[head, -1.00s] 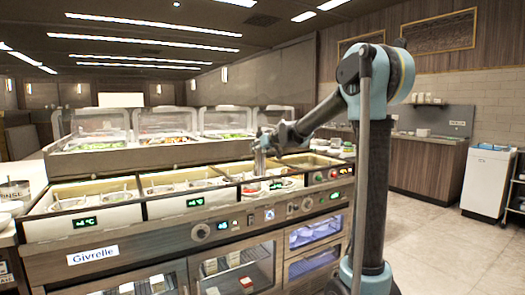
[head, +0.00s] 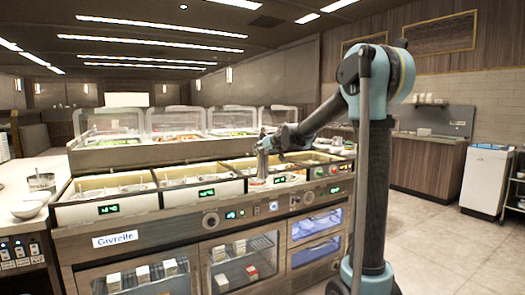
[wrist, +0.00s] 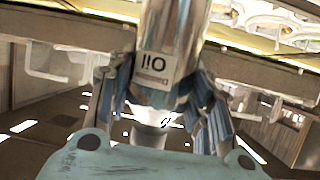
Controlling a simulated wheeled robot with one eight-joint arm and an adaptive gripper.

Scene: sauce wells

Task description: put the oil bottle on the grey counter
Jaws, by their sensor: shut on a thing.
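My gripper (head: 266,143) is shut on the oil bottle (head: 262,162), a slim silvery bottle held above the wells of the sauce station. In the wrist view the bottle (wrist: 168,35) sits between the fingers and its white label reads OIL, upside down. The bottle's lower end is hard to make out in the head view. A pale greyish counter (head: 15,190) is at the far left. A wood-fronted counter with a grey top (head: 425,138) stands at the back right. I cannot tell which one is the grey counter.
The sauce station (head: 150,232) fills the middle, with clear lids (head: 175,121) behind its wells. A bowl (head: 27,210) and a labelled metal container (head: 41,182) stand on the left counter. A white cabinet (head: 486,180) stands at right. Floor at right is clear.

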